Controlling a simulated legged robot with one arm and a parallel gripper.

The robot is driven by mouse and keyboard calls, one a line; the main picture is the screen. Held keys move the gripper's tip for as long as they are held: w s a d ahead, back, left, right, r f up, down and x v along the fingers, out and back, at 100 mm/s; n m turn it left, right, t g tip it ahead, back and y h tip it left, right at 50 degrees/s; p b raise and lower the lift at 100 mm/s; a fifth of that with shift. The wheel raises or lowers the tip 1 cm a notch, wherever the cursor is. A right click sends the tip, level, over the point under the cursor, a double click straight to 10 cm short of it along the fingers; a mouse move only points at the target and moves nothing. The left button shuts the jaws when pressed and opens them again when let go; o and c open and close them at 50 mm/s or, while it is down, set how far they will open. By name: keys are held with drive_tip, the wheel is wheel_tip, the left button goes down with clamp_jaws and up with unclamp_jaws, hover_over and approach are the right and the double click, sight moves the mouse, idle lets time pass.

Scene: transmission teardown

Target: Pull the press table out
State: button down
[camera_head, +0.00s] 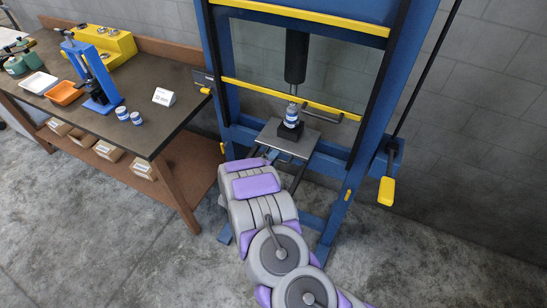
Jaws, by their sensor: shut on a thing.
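The press table (299,141) is a grey plate inside the blue press frame (370,120). A black block with a small blue-and-white cylinder (292,116) stands on it, below the dark press ram (297,55). My arm reaches up from the lower right to the table's front edge. My gripper (268,158) is at the front left edge of the plate and is shut on the press table there. The fingers are small and mostly hidden by my arm, so the exact contact is hard to see.
A wooden workbench (176,118) stands left of the press, holding a blue arbor press (82,72), an orange tray (65,93) and a yellow box (110,43). Small boxes lie on its lower shelf. A yellow-ended lever (386,191) hangs at the right. The concrete floor in front is clear.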

drive_tip(key=f+v, duration=0.2)
drive_tip(key=v, duration=0.9)
drive_tip(key=s+f+p+v, duration=0.1)
drive_tip(key=f+v, duration=0.1)
drive_tip(key=v, duration=0.9)
drive_tip(key=shift+s+f, duration=0.35)
drive_tip(key=shift+f, duration=0.15)
drive_tip(key=shift+a, duration=0.1)
drive_tip(key=c, duration=1.3)
unclamp_jaws()
drive_tip(key=shift+w, duration=0.15)
drive_tip(key=shift+r, duration=0.15)
